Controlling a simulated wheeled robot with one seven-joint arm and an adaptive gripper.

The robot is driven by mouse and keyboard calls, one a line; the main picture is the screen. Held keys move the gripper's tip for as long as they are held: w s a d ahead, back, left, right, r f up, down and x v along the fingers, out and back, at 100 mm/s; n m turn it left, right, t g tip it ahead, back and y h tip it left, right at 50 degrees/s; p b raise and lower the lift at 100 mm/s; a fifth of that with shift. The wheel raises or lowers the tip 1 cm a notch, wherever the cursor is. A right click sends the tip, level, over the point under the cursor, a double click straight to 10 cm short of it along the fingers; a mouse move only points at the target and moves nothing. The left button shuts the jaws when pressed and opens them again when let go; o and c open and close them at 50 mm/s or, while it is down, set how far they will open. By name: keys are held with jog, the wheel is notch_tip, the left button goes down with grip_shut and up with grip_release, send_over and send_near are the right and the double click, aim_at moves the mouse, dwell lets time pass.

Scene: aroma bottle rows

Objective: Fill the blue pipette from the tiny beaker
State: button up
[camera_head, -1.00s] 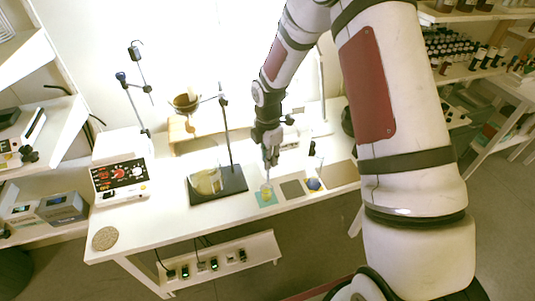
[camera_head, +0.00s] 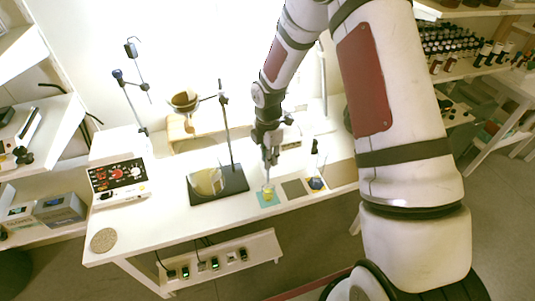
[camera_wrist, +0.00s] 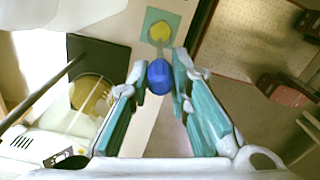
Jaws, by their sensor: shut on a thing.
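The blue pipette (camera_wrist: 159,74) is held between the fingertips of my gripper (camera_wrist: 160,80) in the wrist view. Its blue bulb faces the camera and hides most of its stem. The tiny beaker (camera_head: 268,190) holds yellow liquid and stands on a teal mat (camera_head: 264,202) near the table's front edge. In the wrist view the beaker (camera_wrist: 160,32) shows just beyond the bulb. In the head view my gripper (camera_head: 270,160) is directly above the beaker, pointing down. I cannot tell whether the pipette's tip is in the liquid.
A larger beaker (camera_head: 208,182) of yellow liquid stands on the dark stand base (camera_head: 232,184) to the left. A grey mat (camera_head: 294,188) and a blue item (camera_head: 316,183) lie to the right. A control box (camera_head: 120,180) and a round cork mat (camera_head: 103,240) are further left.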

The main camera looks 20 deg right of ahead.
aim_at(268, 181)
jog(key=shift+f+b, duration=1.15)
jog(key=shift+f, duration=3)
jog(key=shift+c, duration=0.6)
grip_shut()
jog(key=shift+o, duration=0.5)
grip_release()
dwell(1.9)
